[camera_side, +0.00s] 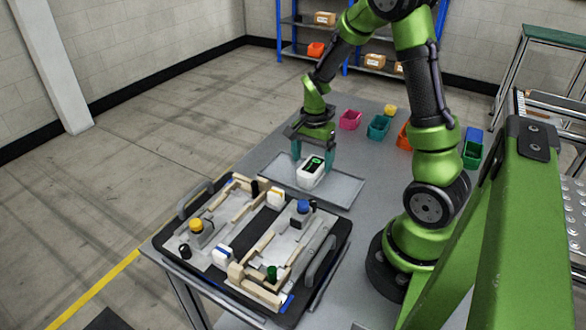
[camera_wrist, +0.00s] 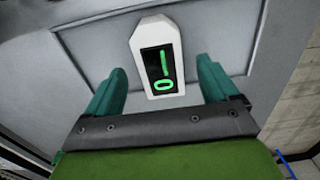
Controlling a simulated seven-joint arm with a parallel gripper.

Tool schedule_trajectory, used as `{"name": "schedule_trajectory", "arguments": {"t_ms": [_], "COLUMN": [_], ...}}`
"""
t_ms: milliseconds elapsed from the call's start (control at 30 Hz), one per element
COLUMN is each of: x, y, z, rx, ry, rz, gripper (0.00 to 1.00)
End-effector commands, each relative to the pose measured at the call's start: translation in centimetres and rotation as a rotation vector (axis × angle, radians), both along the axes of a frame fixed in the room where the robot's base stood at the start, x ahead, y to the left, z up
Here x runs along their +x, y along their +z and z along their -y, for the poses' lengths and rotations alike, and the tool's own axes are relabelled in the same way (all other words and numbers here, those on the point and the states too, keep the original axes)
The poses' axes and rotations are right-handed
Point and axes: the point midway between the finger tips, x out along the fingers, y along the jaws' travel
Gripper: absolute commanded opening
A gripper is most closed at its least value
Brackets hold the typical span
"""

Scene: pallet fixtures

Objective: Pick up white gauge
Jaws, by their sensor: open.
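The white gauge (camera_side: 309,173) is a white block with a dark face and green marks. In the side view it is at the grey tray, below my gripper (camera_side: 313,160). In the wrist view the gauge (camera_wrist: 149,50) shows its dark screen, with its lower end near the gap between the teal fingers. My gripper (camera_wrist: 158,88) is open, with one finger to each side of the gauge. I see a gap between the gauge and each finger in the wrist view. The exact height of the fingertips beside the gauge is hard to tell.
The grey tray (camera_side: 343,190) lies on the grey table. A black pallet (camera_side: 322,225) with wooden fixtures, handles and coloured pieces stands in front of it. Behind are a pink bin (camera_side: 349,120), a teal bin (camera_side: 378,127) and a green bin (camera_side: 472,154). Table between tray and bins is clear.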

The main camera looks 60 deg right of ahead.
Motion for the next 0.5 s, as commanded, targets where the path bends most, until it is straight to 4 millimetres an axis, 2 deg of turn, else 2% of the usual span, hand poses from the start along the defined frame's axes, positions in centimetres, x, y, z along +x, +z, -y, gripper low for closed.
{"name": "schedule_trajectory", "arguments": {"t_ms": [100, 200, 500], "x": [-0.1, 0.0, 0.0], "y": [-2.1, -3.2, -3.6], "z": [0.2, 0.2, 0.2], "rx": [0.002, 0.001, 0.000], "ry": [-0.002, 0.000, 0.000], "rz": [-0.006, -0.004, -0.001], "gripper": [0.87, 0.87, 0.87]}}
